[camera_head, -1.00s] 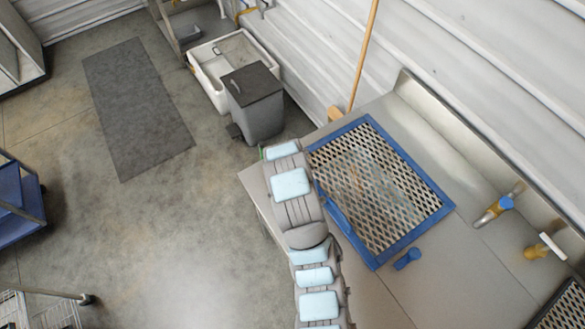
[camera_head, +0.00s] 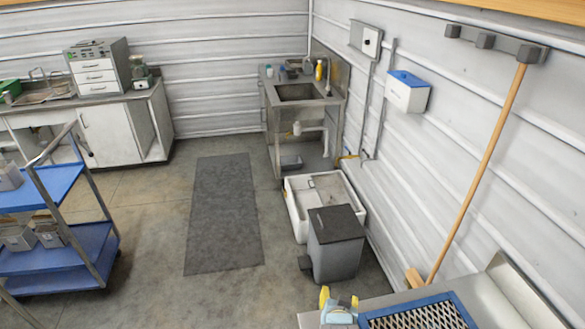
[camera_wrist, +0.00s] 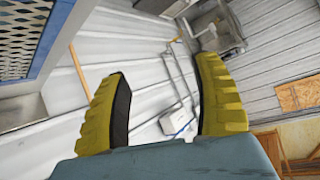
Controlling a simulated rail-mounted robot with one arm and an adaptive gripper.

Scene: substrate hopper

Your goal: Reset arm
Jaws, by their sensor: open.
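My gripper (camera_head: 338,301) shows at the bottom edge of the head view, with its yellow fingertips pointing up and the rest of the arm out of frame. It is beside the left end of the blue-framed mesh screen (camera_head: 424,314) on the metal bench. In the wrist view my gripper (camera_wrist: 161,72) has its two ribbed yellow fingers wide apart, with nothing between them. The wrist view is tilted and looks toward the white wall and the sink (camera_wrist: 214,40). The mesh screen also shows at its upper left (camera_wrist: 22,42).
A grey bin (camera_head: 336,250) stands beyond the bench, with a white tub (camera_head: 297,212) behind it. A wooden-handled broom (camera_head: 480,170) hangs on the right wall. A blue cart (camera_head: 60,248) stands at left. The floor around the dark mat (camera_head: 224,215) is clear.

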